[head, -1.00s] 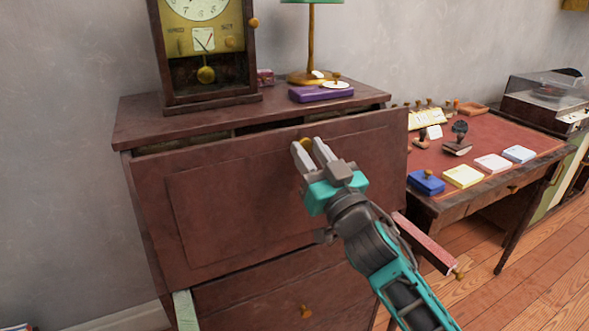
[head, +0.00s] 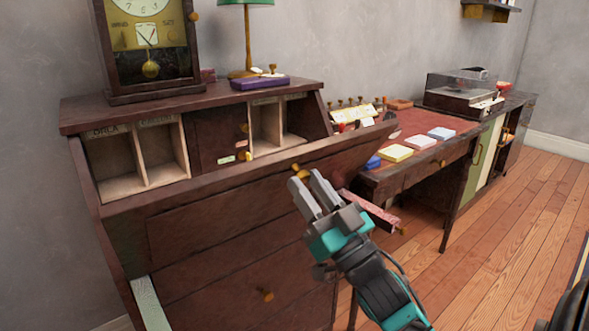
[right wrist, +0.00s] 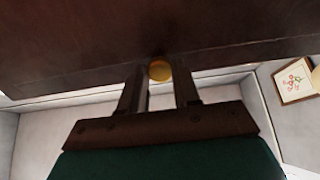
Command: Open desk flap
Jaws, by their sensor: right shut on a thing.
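The dark red-brown desk flap (head: 230,204) is tilted out from the top of the desk, and the cubbyholes (head: 158,155) behind it show. Its small brass knob (head: 297,168) is near the flap's upper edge. My right gripper (head: 307,182) is at the knob, shut on it. In the right wrist view the round knob (right wrist: 160,70) sits between the fingertips of the right gripper (right wrist: 160,86), with the dark flap (right wrist: 70,55) beyond. My left gripper is not in view.
A clock (head: 150,45), a green-shaded lamp (head: 247,40) and a purple box (head: 260,82) stand on the desk top. A drawer with a brass knob (head: 267,295) is below the flap. A side table (head: 400,178) with stamps and pads stands at right. Bare wooden floor (head: 510,215) lies at right.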

